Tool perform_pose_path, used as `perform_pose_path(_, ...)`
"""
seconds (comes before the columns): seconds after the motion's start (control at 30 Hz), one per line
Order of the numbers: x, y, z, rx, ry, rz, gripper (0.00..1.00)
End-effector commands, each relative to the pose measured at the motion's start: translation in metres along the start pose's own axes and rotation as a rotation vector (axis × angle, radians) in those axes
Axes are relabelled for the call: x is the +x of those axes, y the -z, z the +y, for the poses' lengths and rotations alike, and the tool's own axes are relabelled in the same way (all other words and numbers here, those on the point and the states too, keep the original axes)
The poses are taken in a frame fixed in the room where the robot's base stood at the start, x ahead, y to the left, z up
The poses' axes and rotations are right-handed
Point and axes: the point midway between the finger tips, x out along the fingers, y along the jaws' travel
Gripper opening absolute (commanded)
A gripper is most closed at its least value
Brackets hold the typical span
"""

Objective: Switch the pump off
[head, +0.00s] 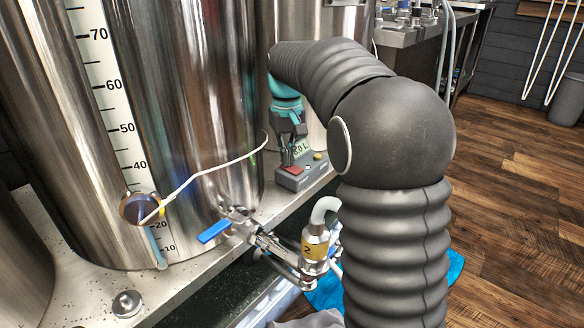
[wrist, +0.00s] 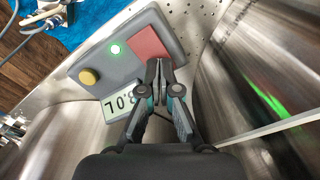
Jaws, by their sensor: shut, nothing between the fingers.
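The pump's grey control box (head: 290,184) stands on the steel bench beside the big tank. In the head view my gripper (head: 288,160) points down at the box's left part.
A steel tank (head: 190,100) with a volume scale stands close on the left, another tank behind. A thin white tube (head: 210,168) crosses near the box. A blue-handled valve (head: 214,231) and hose fitting (head: 315,243) sit in front. Wooden floor is open at right.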

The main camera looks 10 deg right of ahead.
Motion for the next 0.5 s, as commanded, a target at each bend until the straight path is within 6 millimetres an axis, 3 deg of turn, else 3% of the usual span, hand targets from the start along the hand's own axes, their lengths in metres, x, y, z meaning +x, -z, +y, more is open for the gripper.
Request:
perform_pose_path(0.27,0.002,0.0,0.0,0.0,0.0,-0.001,0.0)
perform_pose_path(0.5,-0.017,0.0,0.0,0.0,0.0,0.0,0.0)
